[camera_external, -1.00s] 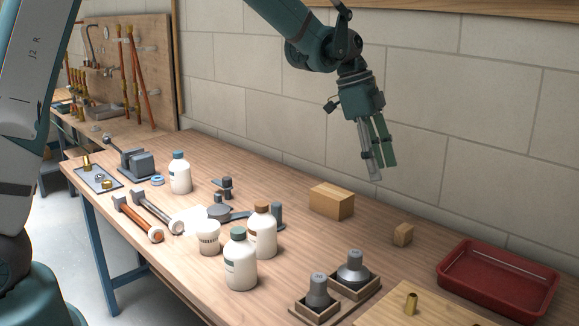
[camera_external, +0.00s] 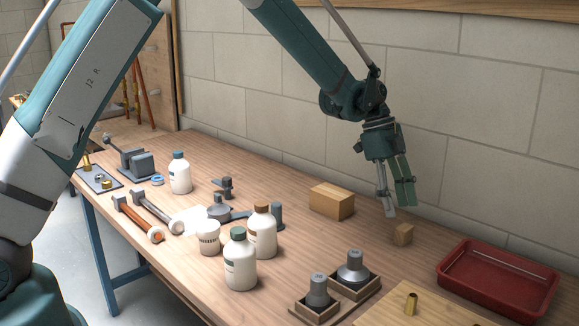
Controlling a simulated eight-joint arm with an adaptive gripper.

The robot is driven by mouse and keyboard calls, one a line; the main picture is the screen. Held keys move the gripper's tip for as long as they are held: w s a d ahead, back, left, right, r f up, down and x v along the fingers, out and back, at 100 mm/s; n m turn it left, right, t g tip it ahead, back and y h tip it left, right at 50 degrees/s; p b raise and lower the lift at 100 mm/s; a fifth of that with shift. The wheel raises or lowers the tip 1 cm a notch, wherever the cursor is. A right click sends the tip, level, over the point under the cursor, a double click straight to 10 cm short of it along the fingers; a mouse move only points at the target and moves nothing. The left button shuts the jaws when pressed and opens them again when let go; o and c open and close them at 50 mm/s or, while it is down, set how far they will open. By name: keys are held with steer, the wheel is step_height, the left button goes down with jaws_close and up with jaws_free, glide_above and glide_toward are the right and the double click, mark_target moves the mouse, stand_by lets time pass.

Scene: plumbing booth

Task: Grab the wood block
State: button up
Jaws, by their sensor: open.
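A larger tan wood-coloured block (camera_external: 332,201) lies farther left, near the wall. My gripper (camera_external: 400,209) points down with its fingers apart and nothing between them. I cannot tell the exact height gap or depth from this one view.
The red tray (camera_external: 498,281) stands at the right. Two dark fittings in small wooden holders (camera_external: 353,284) stand in front. White bottles (camera_external: 240,262), a jar (camera_external: 208,238) and tools fill the left. Bare bench (camera_external: 330,240) lies between the bottles and blocks.

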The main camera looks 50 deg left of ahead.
mark_target(404, 226)
steer(key=shift+x, duration=1.3)
steer(key=shift+x, duration=2.6)
steer(key=c, duration=1)
